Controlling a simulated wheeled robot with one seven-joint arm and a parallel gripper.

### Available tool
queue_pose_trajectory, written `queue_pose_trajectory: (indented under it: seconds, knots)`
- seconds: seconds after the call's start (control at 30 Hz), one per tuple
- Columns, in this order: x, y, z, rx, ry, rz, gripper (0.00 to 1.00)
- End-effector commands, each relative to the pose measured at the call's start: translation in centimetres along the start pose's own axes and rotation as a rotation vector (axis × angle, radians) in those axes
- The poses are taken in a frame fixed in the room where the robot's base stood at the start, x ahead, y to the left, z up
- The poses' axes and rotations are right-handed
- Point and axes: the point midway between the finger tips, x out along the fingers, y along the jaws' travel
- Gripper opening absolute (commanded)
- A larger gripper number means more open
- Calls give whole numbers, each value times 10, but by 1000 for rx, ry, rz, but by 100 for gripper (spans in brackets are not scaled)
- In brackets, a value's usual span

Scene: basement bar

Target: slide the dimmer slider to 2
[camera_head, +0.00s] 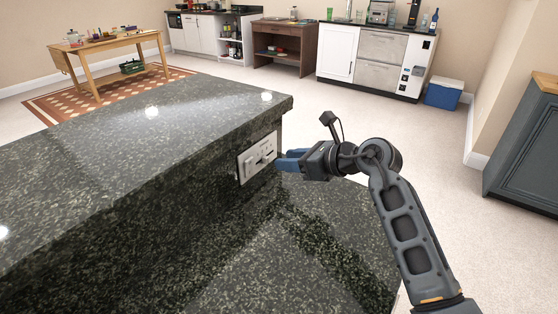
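A white switch plate (245,168) is set in the upright face of the raised dark granite bar. It carries several small controls, and what looks like a dimmer slider (266,153) is toward its right part. Marks and numbers are too small to read, so I cannot tell the slider's setting. My gripper (281,160) has blue fingers and points left at the plate's right end. The fingertips are very close to the plate; I cannot tell whether they touch it. Two fingers show with a slight gap, but their opening is unclear from this angle.
The raised granite counter (130,130) stands left of my arm, with a lower granite ledge (310,240) beneath the plate. Open carpet (340,105) lies behind. A wooden table (110,45), a blue cooler (443,95) and a dark cabinet (525,150) stand farther off.

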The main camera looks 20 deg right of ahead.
Motion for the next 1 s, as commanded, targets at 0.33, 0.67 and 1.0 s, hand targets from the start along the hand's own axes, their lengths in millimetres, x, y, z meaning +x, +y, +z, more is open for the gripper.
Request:
queue_pose_trajectory:
  seconds: [0.33, 0.67, 1.0]
  knots:
    - [-25, 0, 0, 0, 0, 1, 38]
    - [-25, 0, 0, 0, 0, 1, 38]
    - [-20, 58, -5, 163, -120, 104, 38]
